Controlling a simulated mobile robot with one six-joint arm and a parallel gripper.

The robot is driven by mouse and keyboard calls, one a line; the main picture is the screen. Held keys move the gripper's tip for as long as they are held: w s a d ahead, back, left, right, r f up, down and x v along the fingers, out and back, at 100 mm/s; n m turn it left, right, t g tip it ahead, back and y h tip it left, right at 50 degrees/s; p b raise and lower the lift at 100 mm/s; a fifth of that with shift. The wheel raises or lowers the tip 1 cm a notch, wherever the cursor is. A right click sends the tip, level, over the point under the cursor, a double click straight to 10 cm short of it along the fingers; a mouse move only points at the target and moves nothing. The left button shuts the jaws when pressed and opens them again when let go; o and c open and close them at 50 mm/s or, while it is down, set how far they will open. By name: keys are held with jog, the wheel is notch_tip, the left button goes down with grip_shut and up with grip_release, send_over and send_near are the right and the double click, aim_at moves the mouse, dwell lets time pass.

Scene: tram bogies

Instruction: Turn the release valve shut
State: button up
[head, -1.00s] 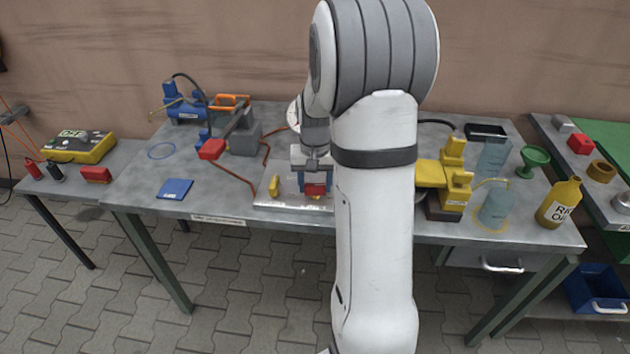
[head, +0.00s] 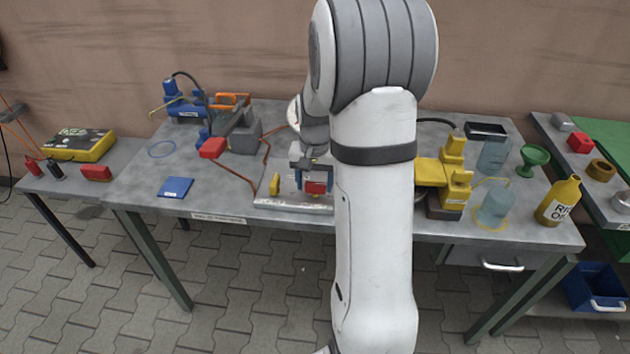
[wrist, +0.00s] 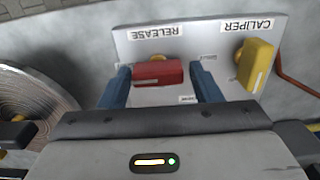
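The release valve has a red handle (wrist: 157,73) on a pale panel (wrist: 208,40), below the upside-down RELEASE label (wrist: 158,32) in the wrist view. The handle lies crosswise in that view, along the label. It also shows in the head view as a red block (head: 316,187). My gripper (wrist: 160,70) has its two blue fingers on either side of the red handle. The fingers are apart, with a gap visible at the right; I cannot tell whether the left finger touches. My arm hides part of the panel in the head view.
A yellow handle (wrist: 255,65) by the CALIPER label (wrist: 247,24) stands close to my right finger in the wrist view. A coiled disc (wrist: 35,105) is at the left there. In the head view, a blue booklet (head: 175,187) and a yellow caliper (head: 455,185) flank the panel.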

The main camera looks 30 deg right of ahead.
aim_at(315, 184)
jog(key=shift+o, duration=1.2)
jog(key=shift+d, duration=0.1)
jog(key=shift+r, duration=0.1)
notch_tip(315, 184, up, 8)
jog(key=shift+f+p, duration=0.2)
jog(key=shift+p, duration=0.25)
jog(key=s+a+r+n+t+p, duration=0.1)
jog(key=s+a+r+n+p, duration=0.2)
jog(key=s+a+r, duration=0.2)
jog(key=s+a+r+n+t+p, duration=0.1)
jog(key=s+a+r+n+p, duration=0.3)
jog(key=s+a, duration=0.5)
jog(key=s+r, duration=0.2)
jog(key=s, duration=0.3)
jog(key=shift+r+t+p, duration=0.15)
jog(key=shift+t+p, duration=0.15)
